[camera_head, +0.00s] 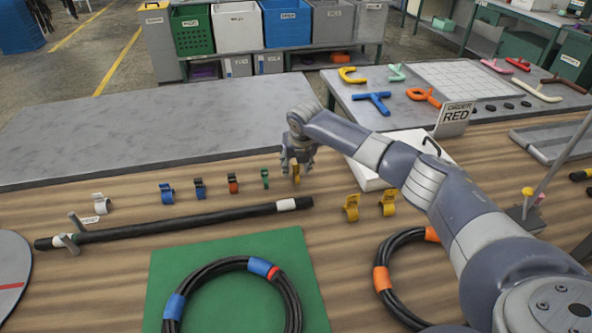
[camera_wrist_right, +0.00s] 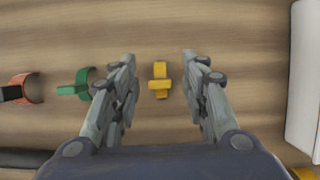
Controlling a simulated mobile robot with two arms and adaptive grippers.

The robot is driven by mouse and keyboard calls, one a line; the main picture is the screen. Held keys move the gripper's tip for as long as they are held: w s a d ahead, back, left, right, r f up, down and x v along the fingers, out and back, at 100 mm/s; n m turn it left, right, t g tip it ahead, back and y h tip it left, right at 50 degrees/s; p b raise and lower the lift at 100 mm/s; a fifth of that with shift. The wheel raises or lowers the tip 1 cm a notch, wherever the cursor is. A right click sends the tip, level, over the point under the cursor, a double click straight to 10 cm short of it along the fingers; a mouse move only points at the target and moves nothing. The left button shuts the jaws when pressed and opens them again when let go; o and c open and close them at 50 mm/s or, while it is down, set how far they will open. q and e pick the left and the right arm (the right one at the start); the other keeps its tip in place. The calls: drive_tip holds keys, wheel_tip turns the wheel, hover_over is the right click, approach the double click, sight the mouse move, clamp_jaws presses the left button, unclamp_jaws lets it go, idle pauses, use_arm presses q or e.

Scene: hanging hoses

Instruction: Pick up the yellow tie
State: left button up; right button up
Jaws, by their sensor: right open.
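The yellow tie (camera_head: 296,175) stands on the wooden table at the right end of a row of ties. In the right wrist view the yellow tie (camera_wrist_right: 160,80) lies between the two spread fingers, touching neither. My right gripper (camera_head: 297,163) is open and points down over it, partly hiding it in the head view; its fingers also show in the right wrist view (camera_wrist_right: 158,75). A green tie (camera_head: 265,178) is just left of it, and it shows in the right wrist view (camera_wrist_right: 77,86) too. My left gripper is not in view.
An orange tie (camera_head: 233,183) and blue ties (camera_head: 167,193) continue the row leftward. Two larger yellow clips (camera_head: 351,207) stand to the right. A black hose (camera_head: 180,225) lies in front, and a coiled hose (camera_head: 176,310) rests on a green mat (camera_head: 222,250). A white box (camera_head: 362,174) is close right.

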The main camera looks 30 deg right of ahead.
sight(297, 172)
drive_tip(key=c, duration=0.8)
drive_tip(key=shift+r, duration=0.15)
drive_tip(key=shift+r, duration=0.25)
drive_tip(key=v, duration=0.2)
drive_tip(key=shift+d+r+b, duration=0.15)
drive_tip(key=shift+r+b, duration=0.2)
drive_tip(key=shift+r, duration=0.1)
drive_tip(key=s+r+b, duration=0.1)
drive_tip(key=s, duration=1.4)
drive_tip(key=shift+d+r, duration=0.3)
drive_tip(key=shift+d, duration=0.15)
drive_tip(key=shift+s, duration=0.15)
clamp_jaws()
